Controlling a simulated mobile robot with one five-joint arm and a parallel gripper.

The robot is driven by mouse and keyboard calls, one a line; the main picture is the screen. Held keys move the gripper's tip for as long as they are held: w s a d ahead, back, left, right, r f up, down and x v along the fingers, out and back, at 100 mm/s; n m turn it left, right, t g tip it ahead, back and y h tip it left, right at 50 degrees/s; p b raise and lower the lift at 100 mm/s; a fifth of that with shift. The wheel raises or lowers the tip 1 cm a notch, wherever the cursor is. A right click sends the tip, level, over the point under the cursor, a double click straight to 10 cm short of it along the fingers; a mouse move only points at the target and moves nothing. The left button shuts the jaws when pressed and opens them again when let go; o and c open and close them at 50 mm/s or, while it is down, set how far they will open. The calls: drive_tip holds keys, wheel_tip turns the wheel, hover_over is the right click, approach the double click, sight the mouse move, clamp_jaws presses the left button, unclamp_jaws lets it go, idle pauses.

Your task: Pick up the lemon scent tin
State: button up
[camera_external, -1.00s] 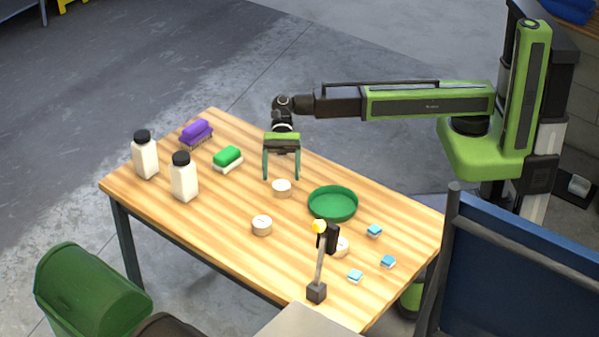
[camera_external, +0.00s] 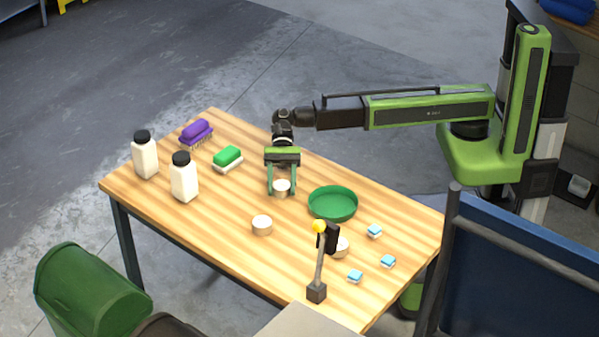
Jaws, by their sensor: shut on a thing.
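Several small round pale tins are on the wooden table. One tin (camera_external: 282,187) is between the fingers of my gripper (camera_external: 282,190), which is shut on it at table height. A second tin (camera_external: 262,225) stands apart, nearer the front edge. A third tin (camera_external: 342,247) is partly hidden behind a small post with a yellow ball. No label can be read at this size, so I cannot tell by sight which tin is the lemon one.
A green round tray (camera_external: 332,204) lies just right of the gripper. A green brush (camera_external: 228,158), a purple brush (camera_external: 196,132) and two white bottles (camera_external: 184,181) stand to the left. Small blue-and-white blocks (camera_external: 374,231) and the post (camera_external: 318,280) are at the right.

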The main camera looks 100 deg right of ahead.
sight(282, 182)
drive_tip(key=c, duration=0.4)
drive_tip(key=shift+r, duration=0.1)
drive_tip(key=shift+r+p, duration=0.25)
drive_tip(key=shift+p, duration=0.1)
drive_tip(key=shift+c, duration=0.2)
drive_tip(key=r+p, duration=0.2)
drive_tip(key=d+r+p, duration=0.1)
drive_tip(key=r+p, duration=0.1)
drive_tip(key=shift+s+r+p, duration=0.1)
drive_tip(key=shift+r+p, duration=0.25)
drive_tip(key=r+p+v, duration=0.1)
drive_tip(key=p+v, duration=0.4)
drive_tip(key=v, duration=0.7)
drive_tip(key=shift+s+a+p, duration=0.25)
drive_tip(key=shift+s+p, duration=0.05)
drive_tip(key=shift+s, duration=0.05)
